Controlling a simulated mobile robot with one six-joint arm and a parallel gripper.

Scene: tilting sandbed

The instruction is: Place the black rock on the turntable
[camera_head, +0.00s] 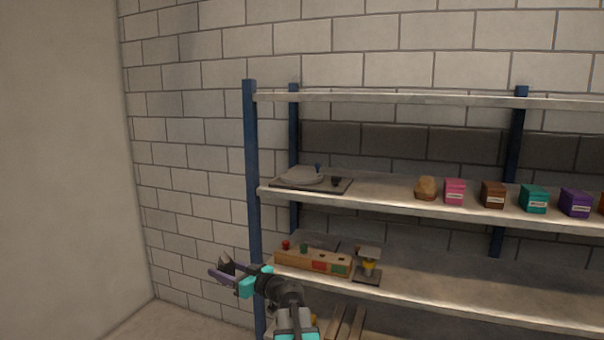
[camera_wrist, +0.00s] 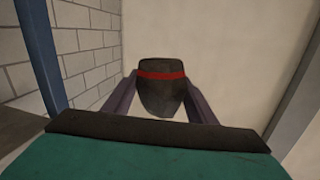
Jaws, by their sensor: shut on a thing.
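My gripper (camera_head: 224,273) is at the lower left in the head view, left of the shelf's blue post and clear of the shelf. It is shut on the black rock (camera_head: 227,264). In the wrist view the black rock (camera_wrist: 161,96) sits between the two purple fingers, dark with a red band across it. The turntable (camera_head: 302,177) is a round grey disc on a dark flat base at the left end of the middle shelf. It stands above and to the right of my gripper, and its disc looks empty.
The lower shelf holds a wooden block with buttons (camera_head: 312,261) and a small scale-like device (camera_head: 368,265). A blue post (camera_head: 251,180) stands between my gripper and the shelves.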

